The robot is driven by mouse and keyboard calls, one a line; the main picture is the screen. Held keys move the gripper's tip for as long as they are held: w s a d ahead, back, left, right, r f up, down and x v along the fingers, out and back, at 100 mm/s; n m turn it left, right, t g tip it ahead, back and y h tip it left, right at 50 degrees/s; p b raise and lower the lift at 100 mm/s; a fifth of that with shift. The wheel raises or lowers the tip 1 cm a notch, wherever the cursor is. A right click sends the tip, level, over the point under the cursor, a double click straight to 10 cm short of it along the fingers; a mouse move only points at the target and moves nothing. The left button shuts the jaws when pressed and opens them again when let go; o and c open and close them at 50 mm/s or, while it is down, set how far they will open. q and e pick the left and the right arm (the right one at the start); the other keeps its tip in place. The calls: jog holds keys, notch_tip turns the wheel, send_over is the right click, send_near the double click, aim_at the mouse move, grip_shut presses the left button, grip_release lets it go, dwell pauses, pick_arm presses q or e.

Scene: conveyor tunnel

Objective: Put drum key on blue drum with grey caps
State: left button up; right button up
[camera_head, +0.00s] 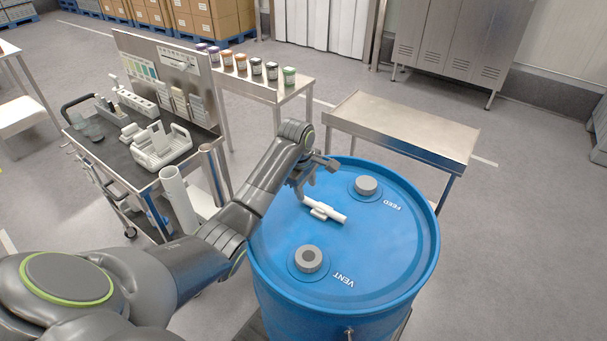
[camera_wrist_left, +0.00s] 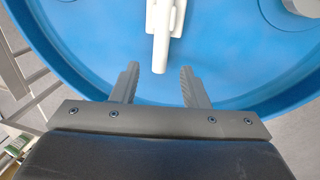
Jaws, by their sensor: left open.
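The blue drum (camera_head: 390,253) stands in front of me, with a grey cap by FEED (camera_head: 366,186) and a grey cap by VENT (camera_head: 308,258). The white drum key (camera_head: 325,211) lies on the drum lid between the two caps. It also shows in the left wrist view (camera_wrist_left: 164,40), its end pointing toward the jaws. My left gripper (camera_head: 316,178) is over the far left part of the lid, beside the key. In the left wrist view its jaws (camera_wrist_left: 158,85) are open and empty, apart from the key. My right gripper is out of view.
A cart (camera_head: 150,178) with a white rack and tools stands left of the drum. A steel table (camera_head: 405,125) stands behind the drum. Another table (camera_head: 262,85) holds several small jars. Open floor lies to the right.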

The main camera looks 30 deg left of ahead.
pick_arm(q)
notch_tip(320, 180, up, 6)
jog(key=s, duration=0.1)
jog(key=shift+b, duration=0.35)
jog(key=shift+s, duration=0.1)
